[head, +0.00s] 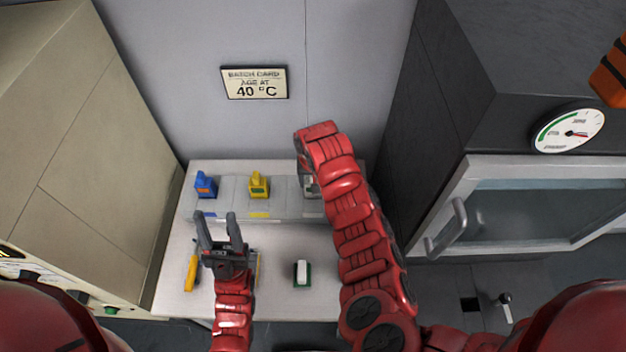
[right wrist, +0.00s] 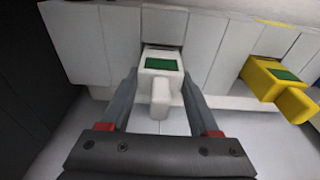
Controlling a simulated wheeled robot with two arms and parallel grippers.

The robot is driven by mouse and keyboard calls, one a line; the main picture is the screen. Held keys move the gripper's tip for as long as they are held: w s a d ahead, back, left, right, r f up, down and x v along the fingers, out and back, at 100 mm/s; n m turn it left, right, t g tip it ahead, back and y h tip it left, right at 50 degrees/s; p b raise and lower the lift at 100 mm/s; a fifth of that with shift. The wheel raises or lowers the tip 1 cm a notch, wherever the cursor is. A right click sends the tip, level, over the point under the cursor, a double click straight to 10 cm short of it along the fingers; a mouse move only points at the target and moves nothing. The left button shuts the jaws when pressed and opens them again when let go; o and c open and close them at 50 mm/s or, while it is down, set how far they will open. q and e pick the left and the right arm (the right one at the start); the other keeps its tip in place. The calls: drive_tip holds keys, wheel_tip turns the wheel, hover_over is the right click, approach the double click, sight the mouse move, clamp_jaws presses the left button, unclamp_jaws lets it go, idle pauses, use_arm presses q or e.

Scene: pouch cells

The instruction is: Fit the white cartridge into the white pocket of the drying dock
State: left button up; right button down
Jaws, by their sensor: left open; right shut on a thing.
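The white cartridge (right wrist: 165,88), with a green patch on top, is between the fingers of my right gripper (right wrist: 160,82), which is shut on it. Its far end meets the front of the drying dock (right wrist: 108,50) at a slot (right wrist: 163,24); I cannot tell how deep it sits. In the head view the dock (head: 230,188) runs along the back of the table, and my right arm hides most of the white cartridge (head: 309,187). My left gripper (head: 216,214) is open and empty over the table's left part.
A blue cartridge (head: 205,184) and a yellow cartridge (head: 259,185) stand in the dock to the left. A white block on a green base (head: 302,272) lies on the table, with a yellow item (head: 192,271) at the left edge. A dark oven with a handle (head: 455,228) stands right.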

drive_tip(key=shift+c, duration=0.6)
unclamp_jaws()
drive_tip(key=shift+f, duration=0.1)
drive_tip(key=shift+r, duration=0.35)
drive_tip(key=r, duration=0.1)
drive_tip(key=r+b, duration=0.1)
drive_tip(key=r, duration=0.1)
drive_tip(key=r+b, duration=0.1)
drive_tip(key=r, duration=0.1)
drive_tip(key=shift+s+r, duration=0.2)
drive_tip(key=shift+s, duration=0.2)
wheel_tip(320, 180, up, 6)
drive_tip(key=s+p, duration=0.1)
drive_tip(key=shift+p, duration=0.3)
drive_tip(key=shift+s, duration=0.1)
